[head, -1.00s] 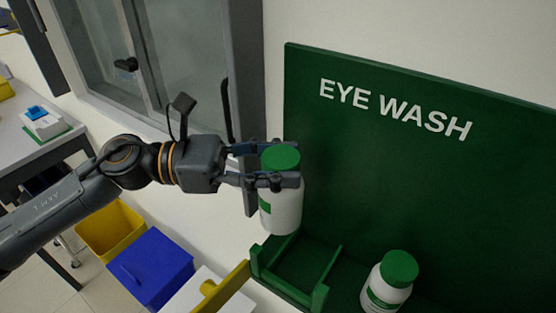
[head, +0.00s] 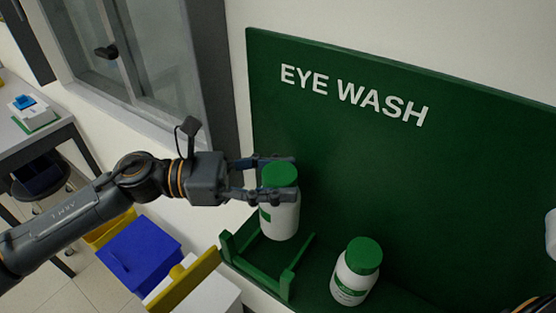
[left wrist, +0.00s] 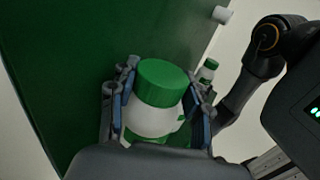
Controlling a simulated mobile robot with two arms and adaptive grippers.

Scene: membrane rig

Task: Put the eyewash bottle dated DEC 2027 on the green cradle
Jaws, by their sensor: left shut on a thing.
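The left wrist view also shows this bottle (left wrist: 158,97) between the two fingers. In the head view its base overlaps the back part of the green cradle (head: 258,277); I cannot tell whether it touches. A second white bottle with a green cap (head: 355,275) stands to the right of the cradle. No date is readable on either label. My right gripper is not visible; only part of that arm shows.
The green EYE WASH board (head: 400,160) rises behind the cradle. A yellow bar (head: 185,282) and a white box lie left of the cradle. A blue bin (head: 142,255) is on the floor side. A white object (head: 551,235) is cut off at the right edge.

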